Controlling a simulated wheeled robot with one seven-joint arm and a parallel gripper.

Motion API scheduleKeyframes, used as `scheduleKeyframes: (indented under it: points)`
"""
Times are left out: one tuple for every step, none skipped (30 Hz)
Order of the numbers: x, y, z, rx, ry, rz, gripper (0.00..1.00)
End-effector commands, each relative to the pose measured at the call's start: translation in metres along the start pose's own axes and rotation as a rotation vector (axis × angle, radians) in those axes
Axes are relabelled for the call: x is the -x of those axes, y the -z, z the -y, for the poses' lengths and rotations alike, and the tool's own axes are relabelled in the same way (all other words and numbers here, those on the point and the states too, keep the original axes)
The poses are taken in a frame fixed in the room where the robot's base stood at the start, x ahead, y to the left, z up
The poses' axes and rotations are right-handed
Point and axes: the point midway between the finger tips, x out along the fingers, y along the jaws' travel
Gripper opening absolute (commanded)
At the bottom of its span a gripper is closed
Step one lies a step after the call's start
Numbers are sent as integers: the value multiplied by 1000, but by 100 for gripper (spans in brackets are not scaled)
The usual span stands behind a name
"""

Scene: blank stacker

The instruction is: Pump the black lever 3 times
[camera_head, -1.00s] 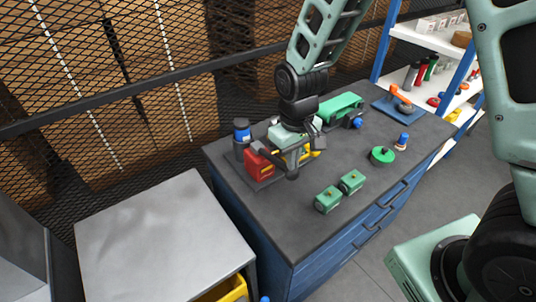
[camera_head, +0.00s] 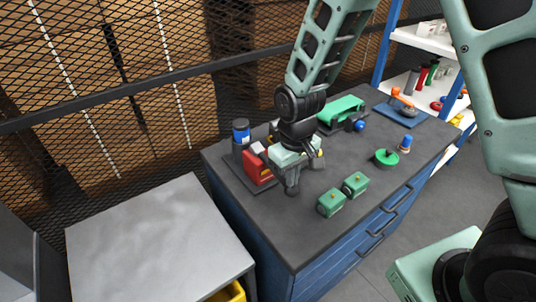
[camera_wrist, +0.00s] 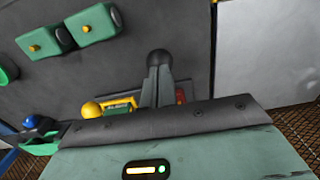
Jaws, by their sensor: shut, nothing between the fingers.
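The black lever's round knob (camera_wrist: 158,57) shows in the wrist view, right at the tips of my gripper (camera_wrist: 159,78). The two grey fingers are together, with nothing held between them. I cannot tell whether they touch the knob. In the head view my gripper (camera_head: 290,188) points down at the front right of the red machine (camera_head: 256,170); it hides the lever there. A yellow knob (camera_wrist: 92,110) and a yellow part with a small display (camera_wrist: 120,105) show beside the fingers in the wrist view.
Two green blocks (camera_head: 331,202) (camera_head: 355,184) stand right of my gripper on the dark bench top (camera_head: 300,235). A green round piece (camera_head: 386,158), a blue-capped piece (camera_head: 405,143) and a green machine (camera_head: 342,110) stand farther right. A blue-and-black cylinder (camera_head: 241,132) stands behind the red machine.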

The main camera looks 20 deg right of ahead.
Motion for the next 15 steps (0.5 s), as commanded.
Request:
scheduleKeyframes:
  points:
    - [0,0,0,0,0,0,0]
    - [0,0,0,0,0,0,0]
    - [1,0,0,0,0,0,0]
    - [2,0,0,0,0,0,0]
    - [4,0,0,0,0,0,0]
    - [7,0,0,0,0,0,0]
    - [9,0,0,0,0,0,0]
    - [12,0,0,0,0,0,0]
    - [17,0,0,0,0,0,0]
    - [21,0,0,0,0,0,0]
    - [25,0,0,0,0,0,0]
    - [30,0,0,0,0,1,0]
    - [33,0,0,0,0,1,0]
    - [36,0,0,0,0,1,0]
    - [41,0,0,0,0,1,0]
